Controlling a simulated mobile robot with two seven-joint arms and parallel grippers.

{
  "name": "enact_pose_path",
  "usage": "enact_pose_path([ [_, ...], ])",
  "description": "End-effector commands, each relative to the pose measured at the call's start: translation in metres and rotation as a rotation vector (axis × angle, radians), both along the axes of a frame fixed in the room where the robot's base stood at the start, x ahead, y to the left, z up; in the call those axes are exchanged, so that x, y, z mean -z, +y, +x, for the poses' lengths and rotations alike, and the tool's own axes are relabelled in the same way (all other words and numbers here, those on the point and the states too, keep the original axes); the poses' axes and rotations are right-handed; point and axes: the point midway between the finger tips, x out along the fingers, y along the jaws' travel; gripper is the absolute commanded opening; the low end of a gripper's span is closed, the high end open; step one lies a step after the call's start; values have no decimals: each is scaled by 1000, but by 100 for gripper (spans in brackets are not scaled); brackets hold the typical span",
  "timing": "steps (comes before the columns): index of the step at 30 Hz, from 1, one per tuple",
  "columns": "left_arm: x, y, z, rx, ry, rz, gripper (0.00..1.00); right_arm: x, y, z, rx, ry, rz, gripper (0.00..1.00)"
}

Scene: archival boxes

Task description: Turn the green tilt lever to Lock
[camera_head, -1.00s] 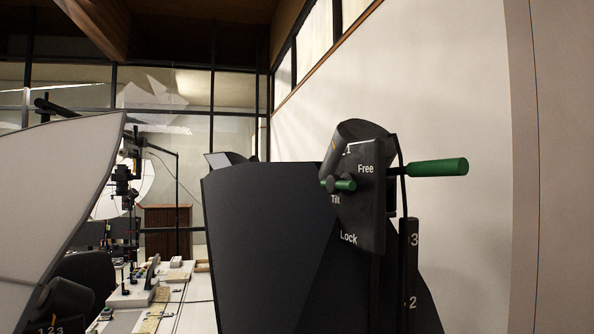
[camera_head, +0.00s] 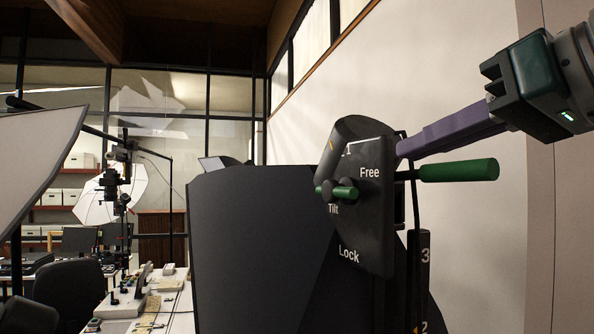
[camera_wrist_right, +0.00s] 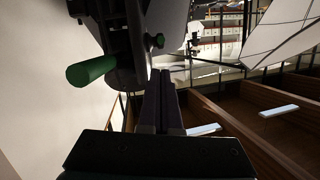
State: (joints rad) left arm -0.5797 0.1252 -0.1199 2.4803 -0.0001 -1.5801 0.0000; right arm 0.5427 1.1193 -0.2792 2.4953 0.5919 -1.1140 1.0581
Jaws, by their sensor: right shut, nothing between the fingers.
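A black plate (camera_head: 362,225) is marked "Free" at the top, "Tilt" at the middle left and "Lock" at the bottom. A long green lever handle (camera_head: 458,170) sticks out level to the right, near the height of "Free"; it also shows in the right wrist view (camera_wrist_right: 92,71). A small green knob (camera_head: 345,192) sits above the "Tilt" word. My right gripper (camera_head: 401,151) has purple fingers, shut and empty. In the head view its tips appear just above the handle's inner end; contact cannot be told. My left gripper is out of view.
A large dark panel (camera_head: 250,250) stands left of the plate. A pale wall (camera_head: 475,85) rises on the right. A numbered black post (camera_head: 419,275) is below the handle. A work table (camera_head: 170,310) and a chair (camera_head: 72,290) are at the lower left.

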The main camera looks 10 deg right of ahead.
Motion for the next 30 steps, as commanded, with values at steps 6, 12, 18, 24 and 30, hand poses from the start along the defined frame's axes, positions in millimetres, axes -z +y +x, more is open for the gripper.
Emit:
enact_pose_path([
  [6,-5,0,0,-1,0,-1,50,3,4,19,1,1,7,0],
  [12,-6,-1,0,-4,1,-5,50,13,13,55,1,1,5,0],
  [18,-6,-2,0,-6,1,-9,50,21,19,82,1,2,1,0],
  [24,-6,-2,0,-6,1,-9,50,24,22,94,1,1,-2,0],
  [30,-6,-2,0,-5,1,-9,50,24,22,95,1,1,-1,0],
])
